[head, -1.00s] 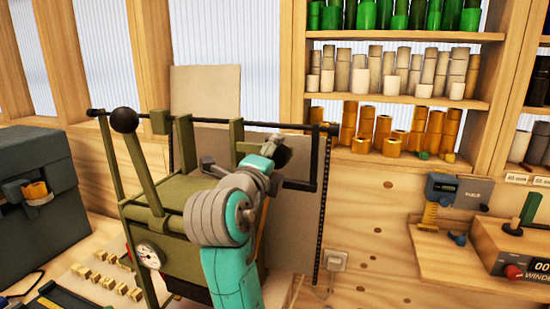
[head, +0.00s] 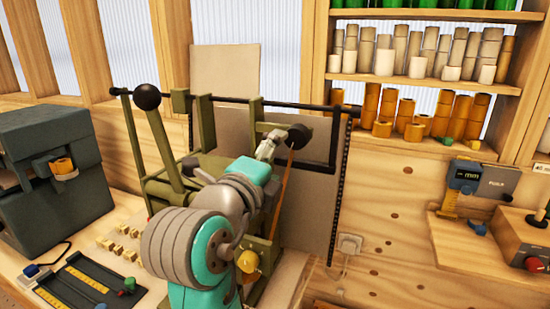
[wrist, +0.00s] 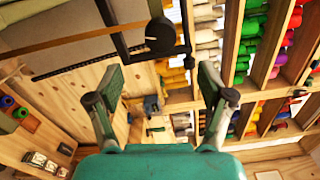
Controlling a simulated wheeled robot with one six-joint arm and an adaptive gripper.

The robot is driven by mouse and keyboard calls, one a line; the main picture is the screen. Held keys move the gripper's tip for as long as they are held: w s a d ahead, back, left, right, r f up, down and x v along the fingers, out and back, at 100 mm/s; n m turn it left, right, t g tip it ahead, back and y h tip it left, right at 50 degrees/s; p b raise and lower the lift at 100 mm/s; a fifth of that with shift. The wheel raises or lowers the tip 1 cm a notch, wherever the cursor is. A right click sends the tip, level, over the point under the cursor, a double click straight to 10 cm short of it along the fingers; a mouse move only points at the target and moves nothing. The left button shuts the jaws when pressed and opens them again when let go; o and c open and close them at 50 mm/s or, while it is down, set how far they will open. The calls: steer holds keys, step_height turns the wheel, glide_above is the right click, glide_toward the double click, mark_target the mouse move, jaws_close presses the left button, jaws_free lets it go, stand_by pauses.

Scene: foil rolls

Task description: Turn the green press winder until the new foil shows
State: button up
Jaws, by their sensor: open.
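The olive green press (head: 183,190) stands on the bench, with a black ball-ended lever (head: 147,97) and a dark bar across its top. A dark roll (head: 299,135) sits at its upper right, and an orange foil strip (head: 283,190) runs down from it. A yellow round part (head: 247,262) shows low on the press, partly behind my arm; I cannot tell whether it is the winder. My gripper (head: 270,146) is close to the dark roll in the head view. In the wrist view, my gripper (wrist: 158,85) is open and empty, with the dark roll (wrist: 160,35) beyond its fingers.
A dark grey box (head: 45,170) stands left. A tray with yellow scales (head: 95,285) and small brass blocks (head: 120,245) lie on the bench. Shelves of foil rolls (head: 425,60) fill the back right. A wooden ledge (head: 475,245) with devices projects at right.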

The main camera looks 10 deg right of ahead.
mark_target(294, 140)
steer(key=w+d+n, duration=0.2)
steer(key=w+n, duration=0.1)
steer(key=n, duration=0.6)
steer(key=w+d+n+g+h, duration=0.1)
steer(key=w+d+n, duration=0.2)
steer(key=n, duration=0.6)
steer(key=w+d+n, duration=0.2)
steer(key=w+n, duration=0.1)
steer(key=n, duration=0.6)
steer(key=shift+w+d+f+h, duration=0.1)
steer(key=shift+w+d+h, duration=0.05)
steer(key=shift+w+h, duration=0.2)
steer(key=shift+c, duration=0.2)
steer(key=c, duration=1.1)
